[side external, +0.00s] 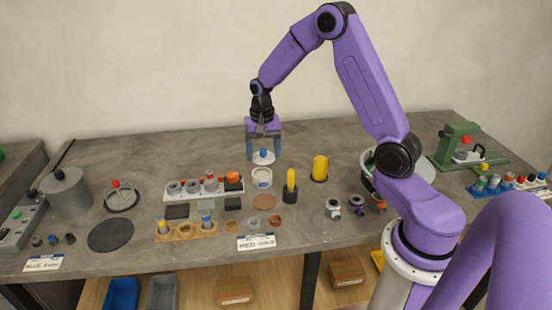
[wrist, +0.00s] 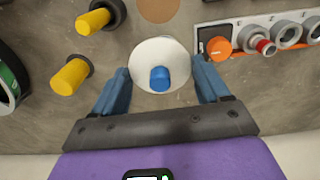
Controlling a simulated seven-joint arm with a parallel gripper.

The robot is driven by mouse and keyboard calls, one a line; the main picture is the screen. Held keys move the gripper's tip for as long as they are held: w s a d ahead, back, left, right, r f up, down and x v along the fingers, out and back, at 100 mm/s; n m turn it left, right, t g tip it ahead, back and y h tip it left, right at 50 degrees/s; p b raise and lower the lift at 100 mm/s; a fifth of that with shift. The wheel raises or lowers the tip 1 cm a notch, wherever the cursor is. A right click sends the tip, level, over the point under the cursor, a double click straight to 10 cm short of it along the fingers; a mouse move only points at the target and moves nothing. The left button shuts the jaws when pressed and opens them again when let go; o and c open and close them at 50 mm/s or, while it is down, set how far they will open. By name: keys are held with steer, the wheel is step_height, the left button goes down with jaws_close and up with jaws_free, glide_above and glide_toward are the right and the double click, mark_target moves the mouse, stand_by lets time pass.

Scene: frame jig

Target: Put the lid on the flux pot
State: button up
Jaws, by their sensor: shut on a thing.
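The lid is a white disc with a blue knob (side external: 263,159); it also shows in the wrist view (wrist: 143,58). My gripper (side external: 263,155) points down and is shut on the lid, with one blue finger at each side of its rim in the wrist view (wrist: 160,68). The flux pot (side external: 262,178) is a small white pot with a label, upright on the bench. In the side view the lid appears just above the pot's open top, with a small gap. In the wrist view the lid hides the pot.
A white rack (side external: 204,188) with several knobs and an orange cap stands just left of the pot. A yellow cylinder in a black holder (side external: 290,187) and a thicker yellow cylinder (side external: 320,168) stand to the right. A brown disc (side external: 265,202) lies in front.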

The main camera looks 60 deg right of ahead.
mark_target(261, 149)
steer(key=shift+w+d+f, duration=0.35)
steer(key=shift+w+d, duration=0.15)
steer(key=shift+w, duration=0.1)
steer(key=shift+w+d+f, duration=0.3)
steer(key=shift+w+d, duration=0.2)
steer(key=shift+w, duration=0.05)
steer(key=shift+f, duration=2.5)
steer(key=shift+f, duration=0.2)
steer(key=shift+f, duration=0.45)
steer(key=o, duration=1)
steer(key=shift+r, duration=0.15)
